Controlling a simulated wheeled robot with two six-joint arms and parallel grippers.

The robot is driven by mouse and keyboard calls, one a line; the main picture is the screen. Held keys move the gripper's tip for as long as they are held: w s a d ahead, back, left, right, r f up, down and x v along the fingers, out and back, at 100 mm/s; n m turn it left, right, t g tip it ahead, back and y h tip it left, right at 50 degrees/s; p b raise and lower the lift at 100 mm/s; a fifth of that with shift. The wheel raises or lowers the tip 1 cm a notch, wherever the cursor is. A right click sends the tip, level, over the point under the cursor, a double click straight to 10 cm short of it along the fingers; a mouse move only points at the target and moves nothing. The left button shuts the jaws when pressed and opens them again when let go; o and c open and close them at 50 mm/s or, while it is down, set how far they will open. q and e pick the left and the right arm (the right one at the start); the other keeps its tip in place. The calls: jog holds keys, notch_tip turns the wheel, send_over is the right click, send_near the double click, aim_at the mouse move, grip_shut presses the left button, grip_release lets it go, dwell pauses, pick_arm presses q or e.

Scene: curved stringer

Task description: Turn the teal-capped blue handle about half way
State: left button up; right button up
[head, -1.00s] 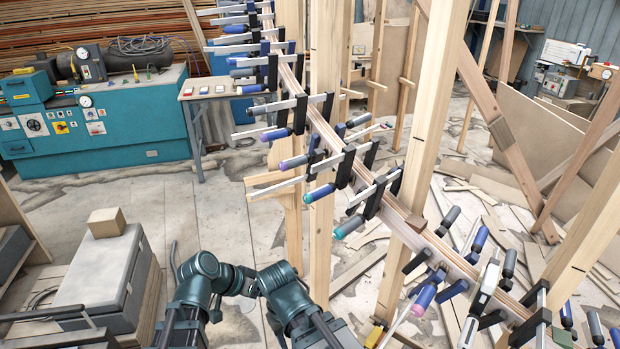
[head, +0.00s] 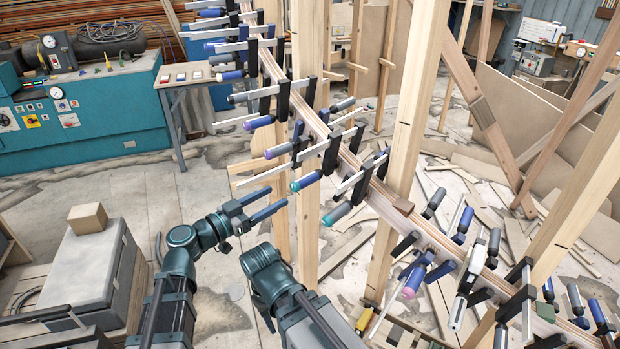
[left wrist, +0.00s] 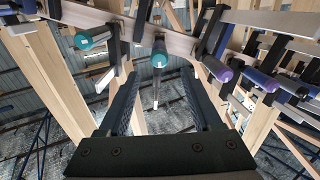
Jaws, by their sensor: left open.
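The teal-capped blue handle (head: 309,180) is on a clamp in the middle of the row along the curved wooden stringer (head: 372,192), its cap toward me. My left gripper (head: 277,199) is open, with its two fingers pointing right, toward this handle and a little short of it. In the left wrist view the teal cap (left wrist: 160,58) shows centred between and beyond the open fingers (left wrist: 160,90), with nothing held. My right gripper is not in view.
A grey handle with a teal end (head: 337,214) sits close on the right, and a purple-capped handle (head: 279,151) on the left. Upright wooden posts (head: 409,140) stand near the row. A grey cabinet (head: 85,280) stands at lower left, with open floor beyond it.

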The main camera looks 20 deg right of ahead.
pick_arm(q)
send_near(324, 171)
jog(key=x, duration=0.5)
jog(key=shift+w+d+f, duration=0.1)
jog(key=shift+w+f, duration=0.05)
jog(key=shift+w, duration=0.15)
grip_shut()
